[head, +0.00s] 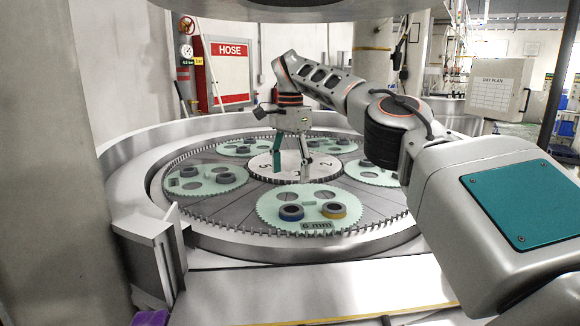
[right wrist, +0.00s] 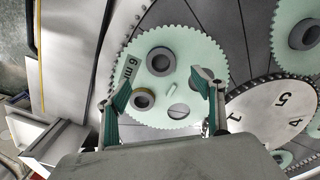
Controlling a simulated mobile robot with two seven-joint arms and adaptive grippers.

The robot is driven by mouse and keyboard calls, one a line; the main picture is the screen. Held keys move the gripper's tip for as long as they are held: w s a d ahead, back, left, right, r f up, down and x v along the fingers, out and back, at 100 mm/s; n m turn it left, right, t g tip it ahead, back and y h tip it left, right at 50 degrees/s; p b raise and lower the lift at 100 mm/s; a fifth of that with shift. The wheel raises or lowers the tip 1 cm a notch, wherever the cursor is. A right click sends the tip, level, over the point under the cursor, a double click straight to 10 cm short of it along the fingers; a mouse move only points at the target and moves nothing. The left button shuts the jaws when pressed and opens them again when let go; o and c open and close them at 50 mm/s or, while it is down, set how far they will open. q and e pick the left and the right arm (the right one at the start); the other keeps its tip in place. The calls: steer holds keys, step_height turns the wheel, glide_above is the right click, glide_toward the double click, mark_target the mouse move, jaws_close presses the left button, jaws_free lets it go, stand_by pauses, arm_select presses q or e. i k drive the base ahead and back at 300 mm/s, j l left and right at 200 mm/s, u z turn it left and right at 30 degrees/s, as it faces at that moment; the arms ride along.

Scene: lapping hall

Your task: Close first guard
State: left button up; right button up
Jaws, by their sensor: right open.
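An upright grey metal plate, likely the guard (head: 152,252), stands at the left front of the round machine's rim. It angles outward there, and its hinge and latch cannot be made out. A pale angled metal part at the rim also shows in the right wrist view (right wrist: 45,138), perhaps the same guard. My right gripper (head: 291,168) is open and empty, pointing down above the machine's middle, well away from the plate. In the right wrist view its two fingers (right wrist: 165,92) are spread over a pale green toothed disc, with nothing between them. My left gripper is not in view.
The round lapping plate carries several green toothed discs; the front one (head: 308,224) is marked "6 mm" and holds rings. A numbered hub (head: 262,166) sits in the middle. A thick grey column (head: 60,170) stands at left. A bare pale ledge (head: 300,290) runs along the front.

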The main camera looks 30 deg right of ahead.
mark_target(385, 288)
steer(key=k, duration=1.5)
